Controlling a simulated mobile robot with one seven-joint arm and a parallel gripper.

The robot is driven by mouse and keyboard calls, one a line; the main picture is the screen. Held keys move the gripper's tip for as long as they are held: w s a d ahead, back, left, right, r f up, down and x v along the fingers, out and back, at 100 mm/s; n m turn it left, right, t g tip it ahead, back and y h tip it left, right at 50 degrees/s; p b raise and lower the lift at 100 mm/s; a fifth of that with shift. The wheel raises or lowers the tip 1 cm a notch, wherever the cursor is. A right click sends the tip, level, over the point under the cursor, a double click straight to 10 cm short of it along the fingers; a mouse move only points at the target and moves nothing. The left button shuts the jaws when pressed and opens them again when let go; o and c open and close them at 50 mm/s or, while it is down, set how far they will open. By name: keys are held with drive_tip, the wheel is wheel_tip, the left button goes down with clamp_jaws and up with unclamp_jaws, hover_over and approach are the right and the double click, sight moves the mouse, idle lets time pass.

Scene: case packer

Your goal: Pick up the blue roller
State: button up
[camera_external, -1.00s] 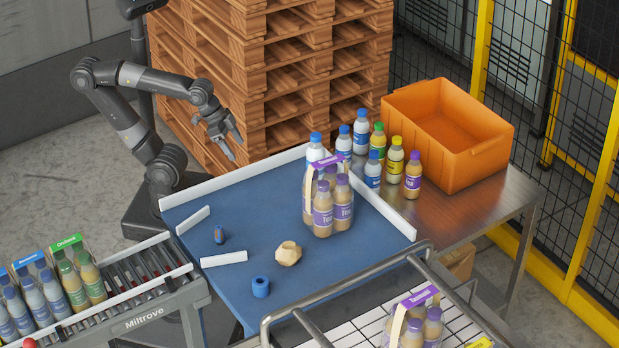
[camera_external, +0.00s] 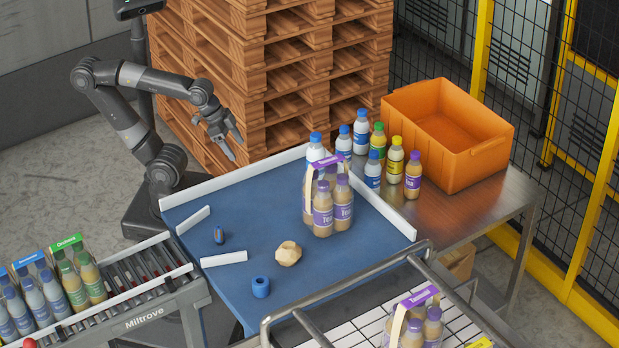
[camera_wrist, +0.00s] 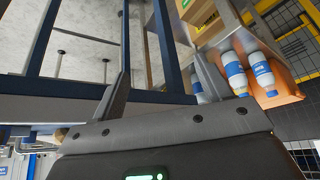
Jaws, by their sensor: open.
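A short blue cylinder with a hole in its top, the blue roller (camera_external: 260,287), stands on the blue table surface (camera_external: 240,205) near its front edge. A small dark blue item with a touch of orange (camera_external: 218,235) lies farther back and left of it. My gripper (camera_external: 234,147) is open and empty, high beyond the table's back left edge, well away from the roller. In the wrist view my gripper (camera_wrist: 160,75) has its two fingers apart with nothing between them. The roller is not seen in the wrist view.
A crumpled tan lump (camera_external: 288,254) sits right of the roller. A bottle pack with a purple-topped carrier (camera_external: 323,210) stands farther right. White rails (camera_external: 223,259) edge the table. Several loose bottles and an orange crate (camera_external: 480,165) stand behind right. A metal rail (camera_external: 345,290) runs in front.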

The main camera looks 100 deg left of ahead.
drive_tip(key=shift+c, duration=0.6)
drive_tip(key=w+d+r+m, duration=0.1)
drive_tip(key=w+d+r, duration=0.1)
drive_tip(key=w+d, duration=0.1)
drive_tip(key=w+d+r+m, duration=0.1)
drive_tip(key=w+d+r, duration=0.2)
drive_tip(key=w, duration=0.1)
drive_tip(key=w+d+r+m, duration=0.1)
drive_tip(key=w+d+r, duration=0.2)
drive_tip(key=shift+w+d+r, duration=0.1)
drive_tip(key=shift+w, duration=0.05)
drive_tip(key=w+d+r+m+h, duration=0.1)
drive_tip(key=w+d+r+m, duration=0.1)
drive_tip(key=w+d, duration=0.35)
drive_tip(key=w+d+r+m, duration=0.2)
drive_tip(key=d, duration=0.6)
drive_tip(key=m+g+h, duration=0.3)
drive_tip(key=m, duration=0.2)
approach(263, 293)
drive_tip(key=x, duration=0.5)
drive_tip(key=a+x, duration=0.1)
drive_tip(key=x, duration=0.1)
drive_tip(key=shift+s+f, duration=0.15)
drive_tip(key=shift+f, duration=0.35)
drive_tip(key=c, duration=1.1)
